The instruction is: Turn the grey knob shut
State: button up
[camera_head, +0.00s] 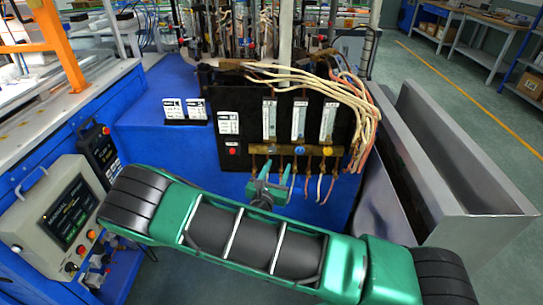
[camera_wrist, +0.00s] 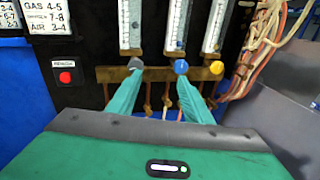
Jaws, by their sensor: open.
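The grey knob (camera_wrist: 135,63) is the leftmost of three on a brass manifold bar (camera_wrist: 108,74) below the flow tubes. It shows just above my left fingertip in the wrist view. My gripper (camera_wrist: 159,76) is open, with its two teal fingers pointing at the bar and nothing between them. The right fingertip is just below the blue knob (camera_wrist: 181,67). I cannot tell whether either finger touches a knob. In the head view my gripper (camera_head: 274,172) is just below and in front of the bar.
A yellow knob (camera_wrist: 217,67) sits right of the blue one. A red button (camera_wrist: 65,77) is left on the black panel. Pale and red hoses (camera_head: 368,115) hang at the panel's right. A grey metal trough (camera_head: 440,165) stands farther right.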

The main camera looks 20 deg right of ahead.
aim_at(273, 151)
jog(key=a+f+n+t+y, duration=0.1)
jog(key=a+n+y, duration=0.1)
jog(key=a+n, duration=0.15)
jog(key=x, duration=1)
jog(key=shift+w+a+f, duration=0.1)
jog(key=shift+w+a, duration=0.05)
jog(key=shift+w, duration=0.35)
jog(key=shift+c, duration=0.4)
jog(key=c, duration=1)
jog(key=shift+d, duration=0.45)
jog(key=shift+a+m, duration=0.3)
jog(key=shift+m, duration=0.05)
